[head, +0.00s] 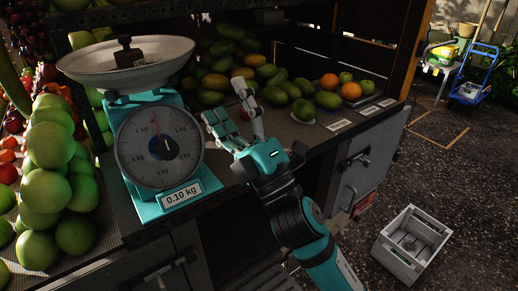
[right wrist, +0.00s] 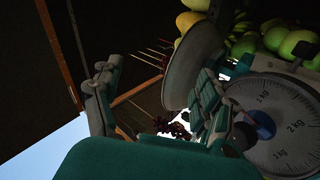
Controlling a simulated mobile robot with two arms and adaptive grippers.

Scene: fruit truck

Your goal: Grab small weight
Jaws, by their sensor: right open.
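The small weight (head: 126,54) is dark, with a knob on top, and stands upright in the metal pan (head: 165,52) of the teal scale (head: 150,205). The scale's label (head: 178,193) reads 0.10 kg. My right gripper (head: 226,100) is open and empty, right of the dial and lower than the pan, apart from the weight. In the right wrist view its spread fingers (right wrist: 155,82) show with the pan's edge (right wrist: 190,62) and the dial (right wrist: 280,125) beyond. My left gripper is not in view.
Green fruit (head: 50,145) is piled left of the scale. Mangoes (head: 225,75) and oranges (head: 351,91) lie on the counter behind my right gripper. A pale crate (head: 396,262) stands on the ground at the lower right. The space above the pan looks clear.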

